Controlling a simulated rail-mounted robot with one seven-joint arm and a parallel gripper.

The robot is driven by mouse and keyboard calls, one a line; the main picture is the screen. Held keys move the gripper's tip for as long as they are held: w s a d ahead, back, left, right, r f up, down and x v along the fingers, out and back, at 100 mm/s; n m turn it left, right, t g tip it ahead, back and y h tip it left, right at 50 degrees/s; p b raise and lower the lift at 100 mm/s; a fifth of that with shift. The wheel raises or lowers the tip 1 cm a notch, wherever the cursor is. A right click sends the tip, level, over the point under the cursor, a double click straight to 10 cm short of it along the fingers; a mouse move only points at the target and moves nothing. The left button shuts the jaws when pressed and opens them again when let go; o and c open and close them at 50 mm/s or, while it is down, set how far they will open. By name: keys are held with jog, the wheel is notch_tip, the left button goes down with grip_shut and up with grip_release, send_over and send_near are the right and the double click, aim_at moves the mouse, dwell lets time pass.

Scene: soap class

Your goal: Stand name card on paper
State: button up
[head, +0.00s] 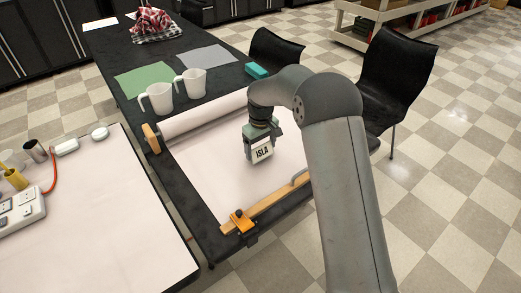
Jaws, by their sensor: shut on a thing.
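The name card (263,153) is a small white card with "ISLA" in dark letters, facing the camera in the head view. My gripper (257,146) is shut on the card, which looks roughly upright. The card and gripper are over the sheet of white paper (215,180) on the dark table. Whether the card's lower edge touches the paper cannot be told. The fingers are partly hidden behind the card.
A paper roll (203,115) lies behind the card, and a wooden bar (268,203) with an orange clamp (241,220) crosses the paper's front. Two white pitchers (158,98), a green sheet (143,80) and a teal block (257,70) are farther back. Black chairs (400,80) stand right.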

aim_at(261, 146)
jog(key=shift+f, duration=0.8)
jog(key=shift+a+f, duration=0.1)
jog(key=o, duration=0.9)
notch_tip(261, 146, up, 12)
jog(key=shift+s+r, duration=0.1)
jog(key=shift+r, duration=0.05)
jog(key=s+d+r+m, duration=0.45)
jog(key=s+d, duration=0.75)
jog(key=s, duration=0.3)
jog(key=s+d+f+m, duration=0.1)
jog(key=s+d, duration=0.1)
jog(key=s, duration=0.5)
jog(key=s+d+f+m, duration=0.1)
jog(key=s+d, duration=0.1)
jog(key=s, duration=0.5)
jog(key=s+d+f+m, duration=0.1)
jog(key=s+d, duration=0.2)
jog(key=s, duration=0.4)
jog(key=shift+f+m, duration=0.15)
jog(key=shift+m, duration=0.1)
